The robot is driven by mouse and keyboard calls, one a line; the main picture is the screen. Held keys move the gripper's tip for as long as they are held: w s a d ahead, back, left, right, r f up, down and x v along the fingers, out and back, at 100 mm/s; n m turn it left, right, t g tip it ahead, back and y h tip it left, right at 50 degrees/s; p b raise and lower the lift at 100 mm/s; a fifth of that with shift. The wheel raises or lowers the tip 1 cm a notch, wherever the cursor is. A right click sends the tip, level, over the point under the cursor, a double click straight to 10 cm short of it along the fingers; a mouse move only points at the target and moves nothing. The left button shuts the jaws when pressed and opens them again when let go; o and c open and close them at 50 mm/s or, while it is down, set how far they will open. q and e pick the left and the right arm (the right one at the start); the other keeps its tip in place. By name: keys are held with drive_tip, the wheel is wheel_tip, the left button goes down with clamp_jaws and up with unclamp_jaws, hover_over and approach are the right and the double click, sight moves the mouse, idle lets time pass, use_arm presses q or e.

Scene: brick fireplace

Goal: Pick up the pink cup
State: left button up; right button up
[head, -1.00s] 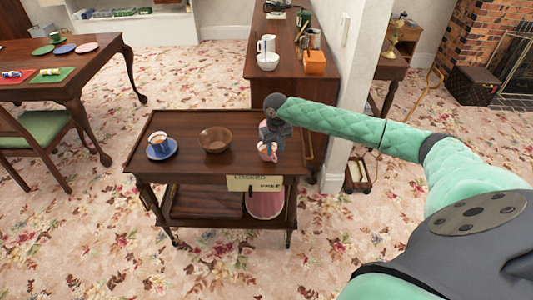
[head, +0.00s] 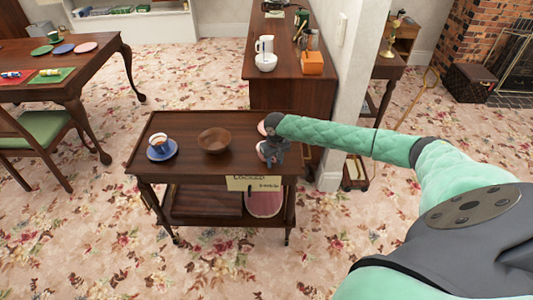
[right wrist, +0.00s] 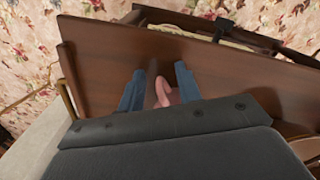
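The pink cup (head: 261,151) is at the right end of the dark wooden cart top (head: 222,118), mostly hidden by my right gripper (head: 272,158). In the right wrist view, a curved pink part of the cup (right wrist: 161,90) shows between the two blue fingers of the right gripper (right wrist: 160,82). The fingers are spread, with gaps beside the pink part, so the gripper is open. The hand hides the rest of the cup. Another pink patch (head: 262,127) shows beside the wrist; I cannot tell what it belongs to. My left gripper is not in view.
A brown bowl (head: 214,141) stands left of the gripper on the cart. Farther left is a white cup (head: 160,142) on a blue saucer (head: 162,154). A yellowish sign (head: 240,183) hangs at the cart's front edge. A wall end (head: 340,120) stands close on the right.

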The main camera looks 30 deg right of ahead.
clamp_jaws()
drive_tip(key=shift+r, duration=0.15)
idle(0.4)
